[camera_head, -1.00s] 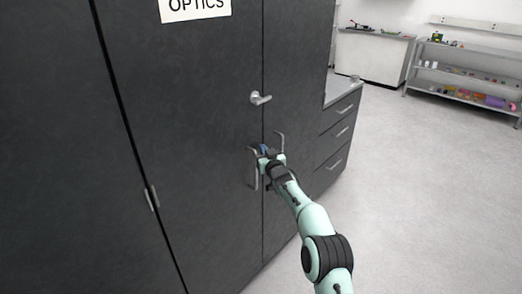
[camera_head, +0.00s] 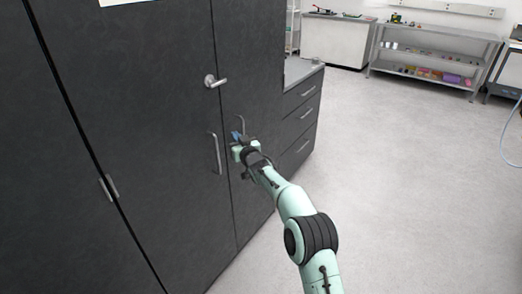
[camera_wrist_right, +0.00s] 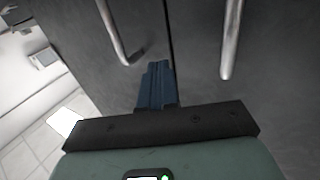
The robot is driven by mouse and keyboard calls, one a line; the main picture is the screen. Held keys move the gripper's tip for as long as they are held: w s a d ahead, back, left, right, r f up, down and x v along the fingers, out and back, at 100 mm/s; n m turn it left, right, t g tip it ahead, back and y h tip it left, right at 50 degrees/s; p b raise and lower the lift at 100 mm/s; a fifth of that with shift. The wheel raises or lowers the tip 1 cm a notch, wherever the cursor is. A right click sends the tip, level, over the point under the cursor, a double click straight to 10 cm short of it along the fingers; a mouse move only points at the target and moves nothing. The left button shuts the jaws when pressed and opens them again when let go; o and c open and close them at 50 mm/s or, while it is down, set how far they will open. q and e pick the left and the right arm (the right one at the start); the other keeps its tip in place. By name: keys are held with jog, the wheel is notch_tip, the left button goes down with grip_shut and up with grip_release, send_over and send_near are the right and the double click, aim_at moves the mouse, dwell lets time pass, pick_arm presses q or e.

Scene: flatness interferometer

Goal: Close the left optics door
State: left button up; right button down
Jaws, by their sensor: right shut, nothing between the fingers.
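The left optics door (camera_head: 155,140) is a large dark grey panel with a lever latch (camera_head: 215,81) and an upright silver bar handle (camera_head: 215,152). It looks about flush with the dark door (camera_head: 250,70) on its right, with only a thin seam between them. My right gripper (camera_head: 237,137) is in front of the doors, right of that bar handle and over the lower part of the other door's handle. In the right wrist view its blue fingers (camera_wrist_right: 157,82) are together and empty, between two bar handles. Contact with the door cannot be told. My left gripper is not in view.
A drawer unit (camera_head: 302,112) adjoins the cabinet on the right. A metal shelf rack (camera_head: 430,65) and a white cabinet (camera_head: 335,40) stand at the back. The floor on the right is open.

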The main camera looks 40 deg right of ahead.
jog(key=s+d, duration=0.1)
jog(key=s, duration=0.6)
jog(key=shift+s+d+f, duration=0.2)
jog(key=shift+s+f, duration=0.15)
jog(key=shift+f, duration=0.05)
